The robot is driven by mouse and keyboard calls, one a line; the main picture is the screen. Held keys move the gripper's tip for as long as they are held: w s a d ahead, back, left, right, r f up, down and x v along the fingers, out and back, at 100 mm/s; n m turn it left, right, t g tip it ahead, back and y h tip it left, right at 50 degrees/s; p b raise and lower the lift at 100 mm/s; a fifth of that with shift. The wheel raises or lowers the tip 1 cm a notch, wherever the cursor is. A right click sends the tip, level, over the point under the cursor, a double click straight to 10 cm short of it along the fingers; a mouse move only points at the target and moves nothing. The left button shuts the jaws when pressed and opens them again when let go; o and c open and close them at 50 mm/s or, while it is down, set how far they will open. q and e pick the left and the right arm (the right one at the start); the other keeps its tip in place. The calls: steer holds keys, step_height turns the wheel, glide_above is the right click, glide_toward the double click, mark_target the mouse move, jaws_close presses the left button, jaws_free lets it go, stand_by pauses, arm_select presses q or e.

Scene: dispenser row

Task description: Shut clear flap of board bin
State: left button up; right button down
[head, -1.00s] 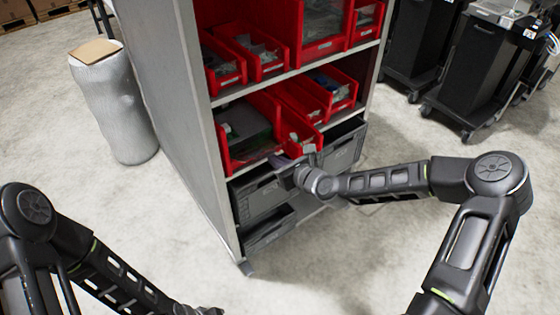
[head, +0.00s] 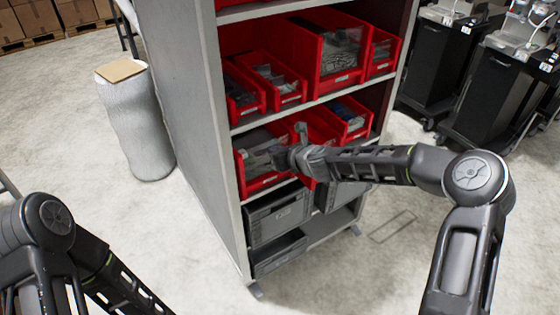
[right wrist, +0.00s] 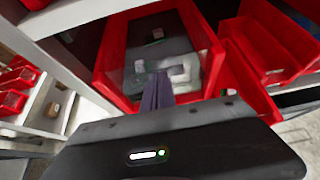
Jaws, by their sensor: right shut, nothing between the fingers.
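The board bin (head: 266,184) is a red open-topped bin at the left of the lower red-bin shelf. Dark and pale boards show inside it. Its clear flap (head: 262,158) appears as a greyish see-through panel across the front opening; I cannot tell if it is fully seated. In the right wrist view the bin (right wrist: 112,60) fills the upper middle, with the flap (right wrist: 190,72) at the fingertips. My right gripper (head: 281,157) is shut and empty, in front of the flap's right part. Its fingers (right wrist: 158,92) look close to or touching the flap. My left gripper is out of view.
More red bins (head: 320,130) stand just right of the board bin, and others (head: 340,60) on the shelf above. Grey crates (head: 278,218) sit below. The shelf's side panel (head: 190,110) is at left. Black carts (head: 510,90) stand at right; the floor in front is clear.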

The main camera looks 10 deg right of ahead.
steer(key=shift+w+a+r, duration=0.2)
steer(key=shift+w+r, duration=0.05)
steer(key=shift+w, duration=0.35)
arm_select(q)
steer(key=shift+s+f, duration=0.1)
arm_select(e)
steer(key=shift+s+f, duration=0.1)
steer(key=shift+f, duration=0.05)
